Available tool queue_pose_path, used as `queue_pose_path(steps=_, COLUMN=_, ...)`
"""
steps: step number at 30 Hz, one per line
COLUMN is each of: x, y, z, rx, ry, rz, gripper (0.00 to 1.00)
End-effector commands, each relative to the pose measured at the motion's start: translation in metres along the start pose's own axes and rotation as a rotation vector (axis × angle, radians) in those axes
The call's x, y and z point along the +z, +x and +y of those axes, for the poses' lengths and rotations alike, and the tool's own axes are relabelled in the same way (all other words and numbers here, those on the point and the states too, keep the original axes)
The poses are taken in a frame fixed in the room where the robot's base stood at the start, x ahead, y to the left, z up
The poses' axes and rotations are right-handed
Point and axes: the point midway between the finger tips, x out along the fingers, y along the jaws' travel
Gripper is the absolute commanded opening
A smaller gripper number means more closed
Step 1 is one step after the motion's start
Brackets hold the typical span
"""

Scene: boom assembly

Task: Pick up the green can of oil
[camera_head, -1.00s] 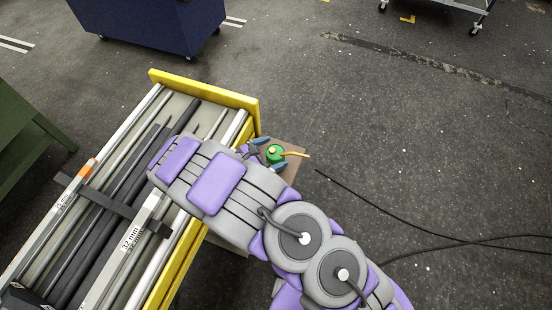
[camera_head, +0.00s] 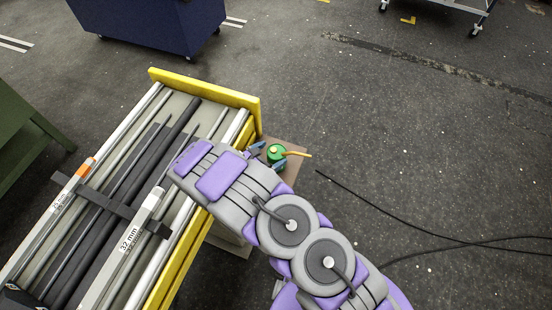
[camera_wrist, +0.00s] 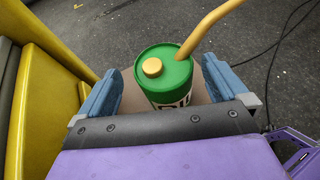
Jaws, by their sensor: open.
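The green oil can (camera_head: 277,153) has a yellow cap and a yellow spout pointing right in the head view. It stands upright on a small brown surface (camera_head: 292,172) beside the yellow-edged rack. In the wrist view the can (camera_wrist: 163,75) sits ahead of my gripper, midway between its two blue fingers. My gripper (camera_wrist: 162,85) is open, and gaps show between the fingers and the can. In the head view the gripper (camera_head: 261,154) is just left of the can, partly hidden by my arm. The can's lower part is hidden by the gripper body in the wrist view.
The rack (camera_head: 205,88) with yellow edges and long bars lies left of the can. Its yellow side (camera_wrist: 45,90) is close to my left finger in the wrist view. Black cables (camera_head: 400,222) lie on the floor at right. A blue cabinet (camera_head: 150,22) stands behind.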

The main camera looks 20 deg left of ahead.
Motion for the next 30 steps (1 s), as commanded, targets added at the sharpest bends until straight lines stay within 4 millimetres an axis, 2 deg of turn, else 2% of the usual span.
queue_pose_path(steps=3, x=-0.001, y=0.022, z=-0.003, rx=-0.004, ry=0.001, rz=0.002, gripper=1.00)
queue_pose_path(steps=6, x=0.000, y=0.034, z=-0.003, rx=-0.002, ry=0.003, rz=0.002, gripper=1.00)
queue_pose_path(steps=10, x=0.001, y=0.040, z=-0.002, rx=0.000, ry=0.003, rz=0.001, gripper=1.00)
queue_pose_path(steps=17, x=0.001, y=0.040, z=-0.001, rx=0.000, ry=0.001, rz=-0.001, gripper=0.99)
queue_pose_path(steps=30, x=0.001, y=0.040, z=-0.001, rx=0.000, ry=0.002, rz=0.000, gripper=0.57)
